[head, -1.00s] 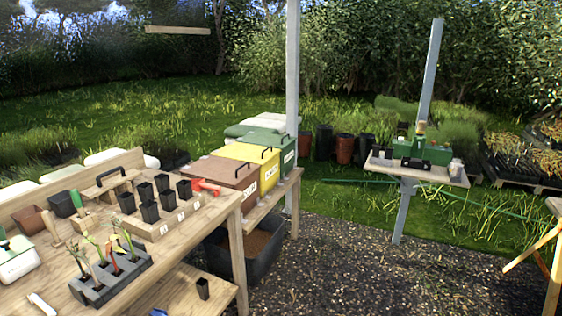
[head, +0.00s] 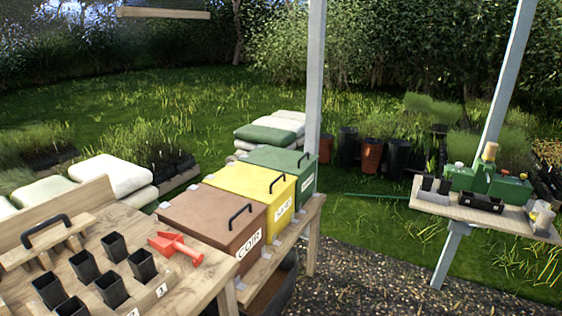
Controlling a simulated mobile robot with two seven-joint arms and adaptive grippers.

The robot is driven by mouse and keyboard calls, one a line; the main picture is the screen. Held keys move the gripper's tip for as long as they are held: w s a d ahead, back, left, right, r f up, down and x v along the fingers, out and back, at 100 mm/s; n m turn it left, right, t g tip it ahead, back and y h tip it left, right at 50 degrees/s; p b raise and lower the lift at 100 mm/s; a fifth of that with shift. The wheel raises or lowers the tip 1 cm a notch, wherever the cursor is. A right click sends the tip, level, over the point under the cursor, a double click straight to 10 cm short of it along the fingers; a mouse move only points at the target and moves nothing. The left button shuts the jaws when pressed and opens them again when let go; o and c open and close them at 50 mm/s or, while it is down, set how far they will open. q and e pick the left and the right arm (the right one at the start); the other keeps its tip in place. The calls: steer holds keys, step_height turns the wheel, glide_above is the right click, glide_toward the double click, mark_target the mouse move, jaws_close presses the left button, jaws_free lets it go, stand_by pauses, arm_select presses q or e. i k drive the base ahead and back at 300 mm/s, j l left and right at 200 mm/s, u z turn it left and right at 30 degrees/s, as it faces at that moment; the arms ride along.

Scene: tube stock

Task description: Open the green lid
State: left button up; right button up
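The green lid (head: 276,158) tops the farthest of three boxes standing in a row on a low wooden bench. It lies closed and flat, with a dark handle (head: 304,160) near its right edge. The yellow box with its lid (head: 245,183) stands in front of it, and the brown box lid (head: 210,213) is nearest; both are closed. The front of the green box carries a white label, too small to read. Neither of my grippers shows in the head view.
A wooden workbench (head: 185,284) fills the lower left, with black pots (head: 84,264) and a red tool (head: 176,247). A grey post (head: 315,90) rises just behind the green box. A small shelf (head: 470,211) stands at right. Gravel ground lies clear between.

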mark_target(294, 163)
steer(key=i+u, duration=0.15)
steer(key=i, duration=0.35)
steer(key=i+l+u, duration=0.2)
steer(key=i+l, duration=0.2)
steer(key=l, duration=0.2)
steer(key=i+l+u, duration=0.1)
steer(key=l, duration=0.25)
steer(key=i+l+u, duration=0.1)
steer(key=i+l, duration=0.15)
steer(key=i+l+u, duration=0.1)
steer(key=l, duration=0.35)
